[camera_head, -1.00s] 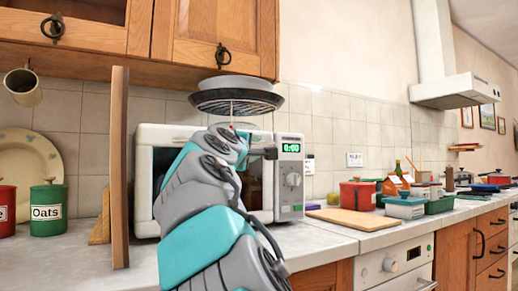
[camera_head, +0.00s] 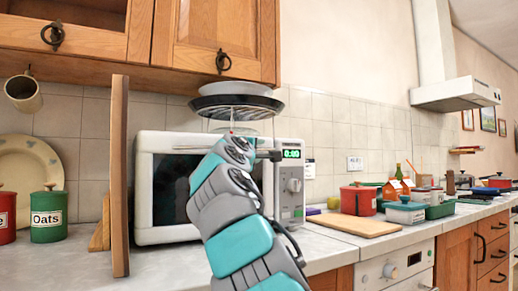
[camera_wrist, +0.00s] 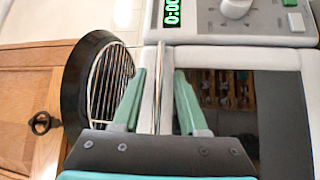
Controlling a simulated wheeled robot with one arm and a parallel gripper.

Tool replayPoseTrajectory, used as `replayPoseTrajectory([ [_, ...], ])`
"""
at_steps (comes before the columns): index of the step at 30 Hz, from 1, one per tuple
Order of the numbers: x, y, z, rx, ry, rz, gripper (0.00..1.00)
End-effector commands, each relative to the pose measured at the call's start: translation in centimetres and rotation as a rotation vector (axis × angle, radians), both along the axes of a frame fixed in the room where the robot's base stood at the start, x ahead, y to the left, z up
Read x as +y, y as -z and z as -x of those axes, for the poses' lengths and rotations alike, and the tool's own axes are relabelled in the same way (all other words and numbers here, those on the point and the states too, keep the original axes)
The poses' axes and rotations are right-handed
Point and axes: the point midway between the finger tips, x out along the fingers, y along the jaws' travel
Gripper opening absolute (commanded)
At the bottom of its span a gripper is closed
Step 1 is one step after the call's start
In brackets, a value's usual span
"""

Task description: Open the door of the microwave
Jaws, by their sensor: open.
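The white microwave (camera_head: 160,236) stands on the counter with its dark-windowed door (camera_head: 168,185) looking shut. Its control panel with a green display (camera_head: 291,154) and a knob is on the right. In the wrist view the display (camera_wrist: 172,12) is at the top, and the metal bar handle (camera_wrist: 158,85) runs along the door's pale edge. My gripper (camera_wrist: 160,76) is open, with its green fingers on either side of the handle. I cannot tell if a finger touches it.
An upright wooden board (camera_head: 120,180) stands left of the microwave. A cutting board (camera_head: 352,224) and a red pot (camera_head: 358,200) are to the right.

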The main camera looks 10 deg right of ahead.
Motion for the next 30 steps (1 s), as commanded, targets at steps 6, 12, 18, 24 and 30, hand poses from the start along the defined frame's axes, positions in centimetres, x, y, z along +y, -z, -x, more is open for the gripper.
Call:
replayPoseTrajectory([
  [6,-0.21,-0.21,-0.38,-0.003,-0.001,-0.001,0.42],
  [12,-0.22,-0.19,-0.40,-0.003,-0.001,-0.001,0.42],
  [18,-0.21,-0.18,-0.42,-0.003,-0.001,-0.001,0.26],
  [24,-0.21,-0.17,-0.42,-0.003,-0.001,-0.001,0.04],
  [30,-0.21,-0.14,-0.43,-0.002,-0.001,-0.001,0.00],
])
